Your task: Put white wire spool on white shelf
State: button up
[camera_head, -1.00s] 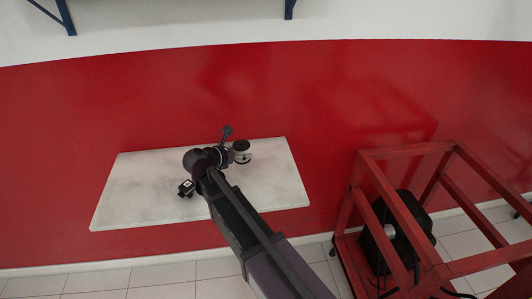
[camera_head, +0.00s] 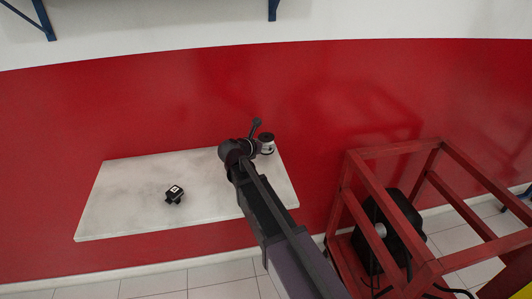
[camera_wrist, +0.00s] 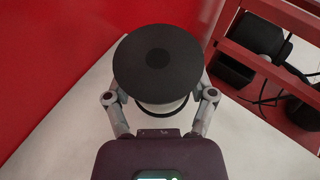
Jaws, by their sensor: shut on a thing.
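The white wire spool (camera_head: 266,144) has a dark round end face and a white body. In the wrist view the spool (camera_wrist: 157,62) sits between the two fingers of my gripper (camera_wrist: 160,103), which is shut on it. In the head view my gripper (camera_head: 259,147) is at the far right part of the white shelf (camera_head: 125,205), by the red wall. The spool appears over or near the shelf's back right corner. I cannot tell whether it touches the surface.
A small black device (camera_head: 174,194) with a white label lies on the shelf's middle left. A red metal frame (camera_head: 365,182) with a black unit (camera_head: 392,228) inside stands to the right. The shelf's left half is mostly clear.

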aim_at(265, 152)
dwell(0.3)
jog(key=shift+f+b, duration=1.8)
jog(key=shift+f, duration=0.1)
jog(key=o, duration=1.2)
jog(key=shift+o, duration=0.2)
jog(key=shift+r, duration=0.2)
jog(key=shift+s+a+r, duration=0.1)
jog(key=shift+s+a, duration=0.05)
jog(key=shift+s, duration=0.05)
jog(key=p+v, duration=0.4)
jog(key=v, duration=0.7)
jog(key=shift+s+a+r+p, duration=0.1)
jog(key=shift+s+p, duration=0.1)
jog(key=shift+p, duration=0.15)
